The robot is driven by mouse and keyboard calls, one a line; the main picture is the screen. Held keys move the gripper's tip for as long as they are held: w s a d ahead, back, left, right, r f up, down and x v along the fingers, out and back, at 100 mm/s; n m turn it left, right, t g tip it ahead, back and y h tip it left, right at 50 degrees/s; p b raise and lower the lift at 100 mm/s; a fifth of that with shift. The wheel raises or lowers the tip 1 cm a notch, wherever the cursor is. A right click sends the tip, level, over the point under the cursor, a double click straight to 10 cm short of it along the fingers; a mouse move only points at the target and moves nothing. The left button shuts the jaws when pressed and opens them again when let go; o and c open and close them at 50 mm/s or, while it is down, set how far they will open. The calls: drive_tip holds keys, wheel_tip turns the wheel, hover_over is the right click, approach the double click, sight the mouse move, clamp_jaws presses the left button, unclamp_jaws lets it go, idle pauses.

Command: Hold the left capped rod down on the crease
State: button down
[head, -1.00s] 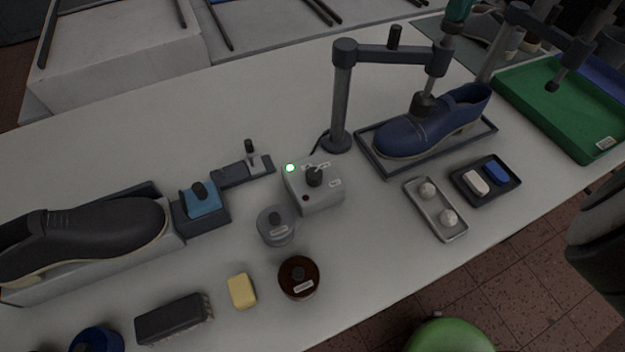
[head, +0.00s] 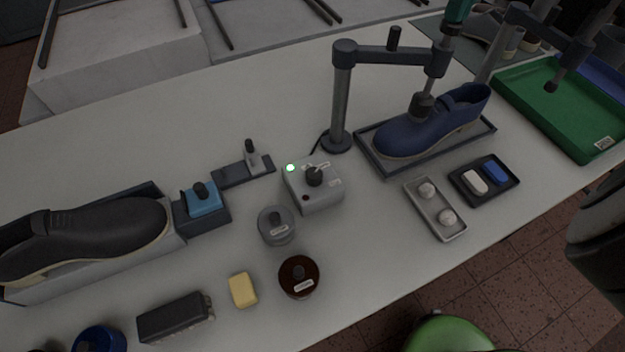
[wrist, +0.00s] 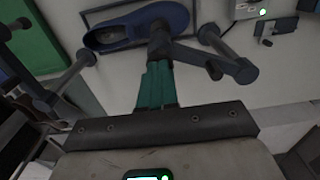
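The blue shoe (head: 405,136) sits in a dark shallow tray at the back right; it also shows in the wrist view (wrist: 110,37). The left capped rod (head: 431,82) passes down through the end of a grey stand arm (head: 385,54). Its dark foot (head: 421,105) meets the top of the shoe over the instep, and hides the spot under it. My gripper, with teal fingers (head: 459,10), is at the rod's top end. In the wrist view the fingers (wrist: 155,82) are together, pointing at the rod's cap. Whether they grip the cap or only press on it is unclear.
A second rod (head: 553,85) hangs from another stand over a green tray (head: 560,120) at right. A grey box (head: 315,190) with a green light stands left of the shoe. A two-ball tray (head: 435,215) and a dark tray (head: 487,192) lie in front.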

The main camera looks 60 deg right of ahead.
drive_tip(key=shift+r+p, duration=2.7)
drive_tip(key=shift+f, duration=0.1)
